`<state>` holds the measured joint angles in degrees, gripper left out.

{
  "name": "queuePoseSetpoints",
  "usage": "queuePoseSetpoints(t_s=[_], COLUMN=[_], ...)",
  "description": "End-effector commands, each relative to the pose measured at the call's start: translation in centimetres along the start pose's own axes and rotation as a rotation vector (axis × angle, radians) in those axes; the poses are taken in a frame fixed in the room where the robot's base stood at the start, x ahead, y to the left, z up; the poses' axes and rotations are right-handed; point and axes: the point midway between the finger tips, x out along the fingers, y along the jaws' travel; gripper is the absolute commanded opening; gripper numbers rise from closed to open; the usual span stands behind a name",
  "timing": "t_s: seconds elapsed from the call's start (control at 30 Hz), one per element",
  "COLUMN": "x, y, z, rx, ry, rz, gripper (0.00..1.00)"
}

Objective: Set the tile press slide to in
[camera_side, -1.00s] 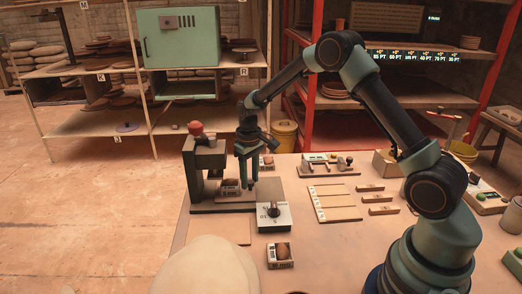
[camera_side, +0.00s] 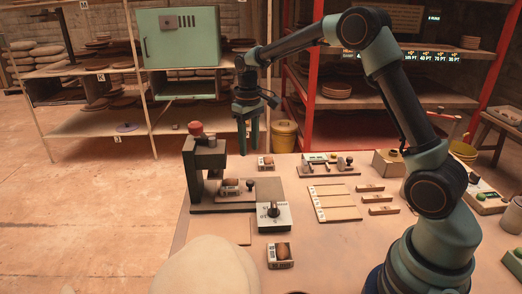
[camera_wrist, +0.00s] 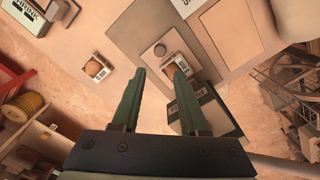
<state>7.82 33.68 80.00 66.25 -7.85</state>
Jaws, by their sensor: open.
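The tile press (camera_side: 194,180) is a dark frame with a red knob (camera_side: 195,128) on top, on a flat base at the table's left. Its slide carries a small boxed tile (camera_side: 230,188) at the head's right edge, with a dark upright knob (camera_side: 250,186) at the slide's right.
Other boxed tiles lie behind (camera_side: 266,163) and in front (camera_side: 280,255). Wooden strips (camera_side: 333,203) lie mid-table. A pale rounded shape (camera_side: 205,268) blocks the near left. Space above the slide is clear.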

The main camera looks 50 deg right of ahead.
Motion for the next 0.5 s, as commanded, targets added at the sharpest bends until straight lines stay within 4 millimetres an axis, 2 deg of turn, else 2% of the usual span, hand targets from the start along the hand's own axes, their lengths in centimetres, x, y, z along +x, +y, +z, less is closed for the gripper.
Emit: queuePoseSetpoints(t_s=[0.13, 0.5], x=[-0.73, -0.7], y=[0.0, 0.01], z=[-0.01, 0.15], rx=[0.0, 0.0], ry=[0.001, 0.011], rz=[0.0, 0.002], gripper=[0.44, 0.43])
